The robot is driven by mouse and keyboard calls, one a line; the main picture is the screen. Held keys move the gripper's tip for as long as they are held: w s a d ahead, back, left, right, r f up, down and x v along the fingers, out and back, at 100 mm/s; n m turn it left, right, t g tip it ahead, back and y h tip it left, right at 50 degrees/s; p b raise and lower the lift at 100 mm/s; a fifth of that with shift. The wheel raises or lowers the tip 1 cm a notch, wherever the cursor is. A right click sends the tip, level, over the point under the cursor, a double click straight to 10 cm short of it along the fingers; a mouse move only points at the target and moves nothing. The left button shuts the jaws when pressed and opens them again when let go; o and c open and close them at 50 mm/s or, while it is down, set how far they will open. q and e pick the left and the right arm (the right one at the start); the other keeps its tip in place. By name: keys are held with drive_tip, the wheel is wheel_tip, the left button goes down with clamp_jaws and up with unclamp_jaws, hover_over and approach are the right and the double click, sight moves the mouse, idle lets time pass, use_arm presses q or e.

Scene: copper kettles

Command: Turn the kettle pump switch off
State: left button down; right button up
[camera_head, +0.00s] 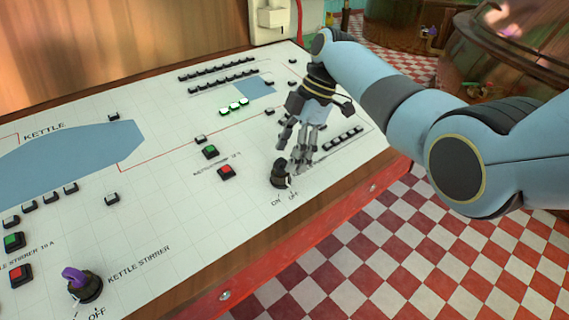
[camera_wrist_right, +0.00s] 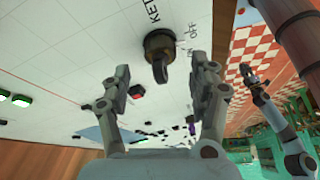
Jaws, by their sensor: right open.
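The kettle pump switch (camera_head: 280,177) is a dark rotary knob with a raised handle near the panel's front edge. Its ON and OFF marks are printed on the near side; I cannot tell which one it points at. In the right wrist view the switch (camera_wrist_right: 159,45) lies ahead of and between the fingertips, its handle toward me. My right gripper (camera_head: 303,160) is open and empty, close above and right of the switch, with a small gap. Its two fingers show in the right wrist view (camera_wrist_right: 166,90). My left gripper (camera_wrist_right: 249,76) seems to show small at the right there, its jaws unclear.
The white panel (camera_head: 160,205) carries green and red buttons, including a red one (camera_head: 227,172) left of the switch. A purple-handled stirrer knob (camera_head: 82,282) stands at lower left. Small black switches line the panel's right side. The checkered floor (camera_head: 430,250) lies beyond the red edge.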

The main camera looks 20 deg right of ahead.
drive_tip(key=v, duration=0.7)
drive_tip(key=shift+r, duration=0.4)
drive_tip(key=shift+d, duration=0.1)
